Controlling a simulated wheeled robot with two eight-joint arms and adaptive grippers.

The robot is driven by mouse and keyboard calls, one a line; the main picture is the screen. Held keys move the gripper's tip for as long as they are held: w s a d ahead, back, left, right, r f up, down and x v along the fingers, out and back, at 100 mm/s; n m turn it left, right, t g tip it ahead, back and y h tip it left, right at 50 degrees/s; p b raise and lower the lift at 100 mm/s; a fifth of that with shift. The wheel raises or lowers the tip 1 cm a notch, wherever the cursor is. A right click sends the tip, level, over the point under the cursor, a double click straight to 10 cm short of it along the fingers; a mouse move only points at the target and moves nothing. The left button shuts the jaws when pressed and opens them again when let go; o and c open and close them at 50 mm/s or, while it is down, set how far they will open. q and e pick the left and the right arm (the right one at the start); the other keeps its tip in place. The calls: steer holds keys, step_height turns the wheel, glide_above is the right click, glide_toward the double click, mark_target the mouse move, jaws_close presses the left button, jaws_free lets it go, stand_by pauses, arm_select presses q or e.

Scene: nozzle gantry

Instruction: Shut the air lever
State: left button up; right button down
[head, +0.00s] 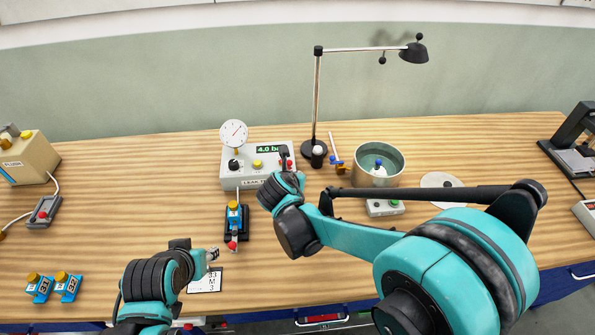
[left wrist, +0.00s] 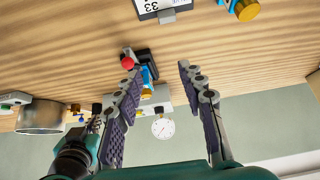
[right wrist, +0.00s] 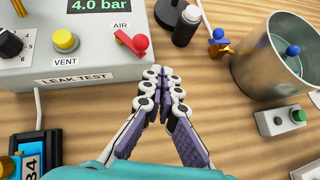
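The red air lever (right wrist: 132,43) sits at the right end of the leak test box (right wrist: 60,40), below the AIR label in the right wrist view. It lies at a slant, and its red end (head: 290,164) shows beside my right gripper in the head view. My right gripper (right wrist: 166,72) has its fingers together, with nothing seen between them, just right of the lever and apart from it in the picture. My left gripper (left wrist: 160,70) is open and empty; in the head view it (head: 213,254) is over the table's front, near a white card.
The box display reads 4.0 bar (head: 270,149), with a yellow vent button (right wrist: 65,40) and gauge (head: 233,133). A clamped blue fitting (head: 234,215) stands in front.

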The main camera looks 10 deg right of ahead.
arm_select(q)
step_height(320, 180, up, 4)
steer(key=p, duration=0.3)
arm_select(e)
steer(key=d+v, duration=0.2)
steer(key=v, duration=0.7)
steer(key=shift+s+d+r, duration=0.25)
steer(key=shift+s+r, duration=0.05)
steer(key=shift+s, duration=0.15)
